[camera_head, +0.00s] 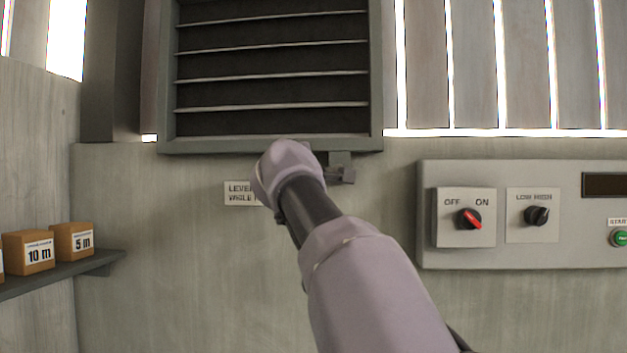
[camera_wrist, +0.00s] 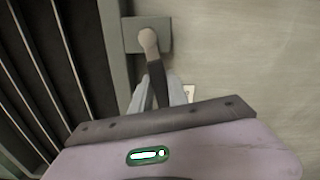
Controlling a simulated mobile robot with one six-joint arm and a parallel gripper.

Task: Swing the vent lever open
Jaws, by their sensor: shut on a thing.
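The vent (camera_head: 272,76) is a grey-framed louvre with dark slats and pale slat edges, high on the wall. Its lever shows in the wrist view as a rounded pale pivot (camera_wrist: 148,41) on a square grey mount and a dark bar (camera_wrist: 157,80) running down from it. My gripper (camera_wrist: 160,90) is shut on the dark bar, with a pale finger on each side. In the head view the mount (camera_head: 340,159) hangs below the vent's lower right edge. My wrist hides most of the gripper and lever there.
A label (camera_head: 239,193) below the vent is partly covered by my arm. A control panel (camera_head: 520,257) with two knobs and a green button is on the right. A shelf (camera_head: 62,273) with marked boxes is at the left.

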